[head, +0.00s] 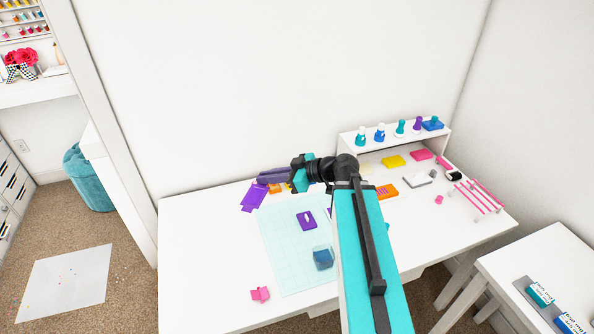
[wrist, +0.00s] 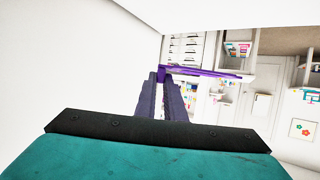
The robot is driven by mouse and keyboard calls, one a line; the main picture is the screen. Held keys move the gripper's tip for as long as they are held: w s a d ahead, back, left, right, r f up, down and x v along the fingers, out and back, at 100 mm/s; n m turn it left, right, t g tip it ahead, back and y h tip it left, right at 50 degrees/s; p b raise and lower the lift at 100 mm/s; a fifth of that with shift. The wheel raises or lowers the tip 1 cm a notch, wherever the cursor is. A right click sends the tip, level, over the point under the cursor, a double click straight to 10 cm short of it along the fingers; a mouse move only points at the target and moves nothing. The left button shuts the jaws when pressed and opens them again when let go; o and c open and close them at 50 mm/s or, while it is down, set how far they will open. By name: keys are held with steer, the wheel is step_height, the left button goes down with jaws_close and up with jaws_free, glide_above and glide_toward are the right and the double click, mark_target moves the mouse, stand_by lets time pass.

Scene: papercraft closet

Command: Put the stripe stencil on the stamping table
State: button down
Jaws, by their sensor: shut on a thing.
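My gripper (head: 272,182) has dark purple fingers and is at the left part of the white table, toward the wall. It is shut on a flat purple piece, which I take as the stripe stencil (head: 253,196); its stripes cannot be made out. In the wrist view the stencil (wrist: 210,72) shows edge-on as a thin purple strip across the fingertips (wrist: 170,80). The white table (head: 200,270), likely the stamping table, lies below. The stencil appears held above it; the exact gap cannot be told.
A pink piece (head: 260,293) lies in front. A white riser (head: 440,140) holds several stampers. An orange piece (head: 387,191) lies right of my arm. The table's left front is clear.

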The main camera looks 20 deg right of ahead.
mark_target(255, 188)
steer(key=shift+n+g+y, duration=0.4)
steer(key=shift+n, duration=0.1)
steer(key=a, duration=0.2)
steer(key=a+r, duration=0.1)
steer(key=a, duration=0.1)
steer(key=shift+s+a+r+p, duration=0.1)
steer(key=shift+a+r+p, duration=0.1)
steer(key=shift+a+p, duration=0.2)
steer(key=shift+d, duration=0.15)
